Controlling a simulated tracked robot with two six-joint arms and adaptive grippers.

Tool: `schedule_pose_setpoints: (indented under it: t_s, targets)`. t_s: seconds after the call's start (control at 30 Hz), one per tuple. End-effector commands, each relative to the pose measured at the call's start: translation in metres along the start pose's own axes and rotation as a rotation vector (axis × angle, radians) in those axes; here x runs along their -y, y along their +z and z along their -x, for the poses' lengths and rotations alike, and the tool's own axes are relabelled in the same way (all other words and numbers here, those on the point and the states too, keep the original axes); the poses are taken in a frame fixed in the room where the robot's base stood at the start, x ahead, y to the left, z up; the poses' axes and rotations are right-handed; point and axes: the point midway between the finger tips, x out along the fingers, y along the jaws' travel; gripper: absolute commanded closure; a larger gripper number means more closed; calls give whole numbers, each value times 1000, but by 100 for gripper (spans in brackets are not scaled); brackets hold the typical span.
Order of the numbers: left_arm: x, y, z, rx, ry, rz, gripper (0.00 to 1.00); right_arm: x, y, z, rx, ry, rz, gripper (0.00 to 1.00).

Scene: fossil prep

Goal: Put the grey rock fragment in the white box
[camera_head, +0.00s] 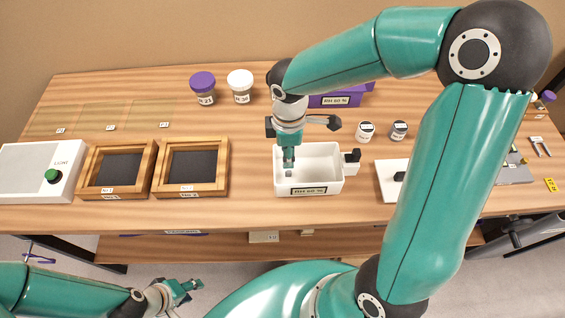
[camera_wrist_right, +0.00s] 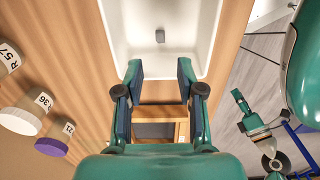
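The white box (camera_head: 335,178) stands near the table's front edge with a dark-bordered label on its front. My right gripper (camera_head: 288,163) points down over the left part of the box. In the right wrist view its fingers (camera_wrist_right: 160,72) are apart with nothing between them. The small grey rock fragment (camera_wrist_right: 160,36) shows inside the white box (camera_wrist_right: 205,45), beyond the fingertips and clear of them. In the head view the fragment (camera_head: 288,174) shows just below the fingers. My left gripper (camera_head: 186,291) is low at the front, off the table and away from the box; its finger gap is unclear.
Two wooden frames (camera_head: 165,168) with dark insides stand left of the box. Purple-lidded (camera_head: 203,88) and white-lidded (camera_head: 240,85) jars and a purple box (camera_head: 340,100) are behind. Two small jars (camera_head: 366,131) and a white board (camera_head: 388,190) lie to the right.

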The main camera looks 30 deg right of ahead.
Motion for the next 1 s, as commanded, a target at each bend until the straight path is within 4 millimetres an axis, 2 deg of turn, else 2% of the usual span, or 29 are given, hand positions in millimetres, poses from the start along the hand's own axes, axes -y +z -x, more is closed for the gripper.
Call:
schedule_pose_setpoints:
  t_s: [0.1, 0.3, 1.0]
  targets:
    - [0, 0, 1, 0, 0, 0, 60, 0, -1, 21, -2, 3, 0, 62]
    - [0, 0, 1, 0, 0, 0, 60, 0, 0, 37, -1, -1, 0, 62]
    - [0, 0, 1, 0, 0, 0, 60, 1, 1, 38, 0, -2, -2, 62]
